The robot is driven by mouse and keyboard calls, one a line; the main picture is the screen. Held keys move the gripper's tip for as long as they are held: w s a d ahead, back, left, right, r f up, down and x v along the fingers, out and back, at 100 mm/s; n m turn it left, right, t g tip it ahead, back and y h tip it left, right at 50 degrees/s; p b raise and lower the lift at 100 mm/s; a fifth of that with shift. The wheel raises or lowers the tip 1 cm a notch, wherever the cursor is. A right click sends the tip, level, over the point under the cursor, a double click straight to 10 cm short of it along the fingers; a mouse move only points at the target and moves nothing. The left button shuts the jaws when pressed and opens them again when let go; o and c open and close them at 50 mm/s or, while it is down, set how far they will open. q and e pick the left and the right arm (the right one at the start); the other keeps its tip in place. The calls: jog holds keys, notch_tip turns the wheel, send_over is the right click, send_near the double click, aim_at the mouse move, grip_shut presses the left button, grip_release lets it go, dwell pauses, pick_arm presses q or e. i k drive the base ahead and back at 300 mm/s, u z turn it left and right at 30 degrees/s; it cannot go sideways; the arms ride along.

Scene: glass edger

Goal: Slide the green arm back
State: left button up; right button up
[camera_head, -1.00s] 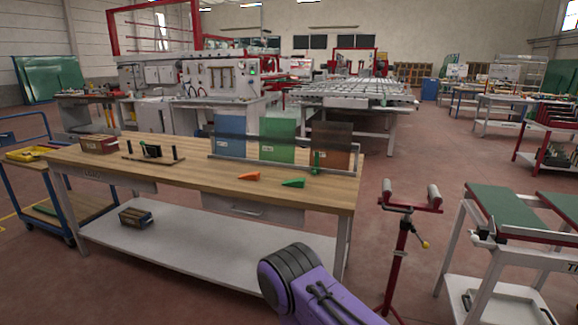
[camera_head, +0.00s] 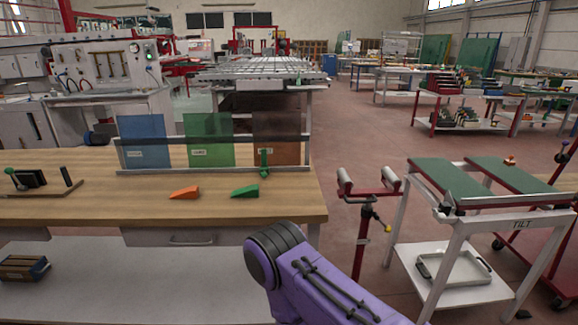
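Several green parts show, and I cannot tell which one the task calls the green arm. A green upright piece (camera_head: 264,163) stands at the right end of the rail on the wooden bench, in front of the brown panel. The tilt table at right has two long green-topped arms, a left one (camera_head: 446,182) and a right one (camera_head: 512,171). One purple arm link of mine reaches up at bottom centre, in front of the bench. Neither gripper is in view.
Blue (camera_head: 143,140), green (camera_head: 209,138) and brown (camera_head: 277,135) panels stand along the bench rail. An orange wedge (camera_head: 184,193) and a green wedge (camera_head: 245,191) lie in front. A red roller stand (camera_head: 368,205) stands between the bench and the tilt table. Open floor lies behind.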

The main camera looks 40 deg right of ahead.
aim_at(264, 170)
jog(key=z, duration=0.8)
jog(key=i, duration=0.7)
jog(key=z, duration=0.85)
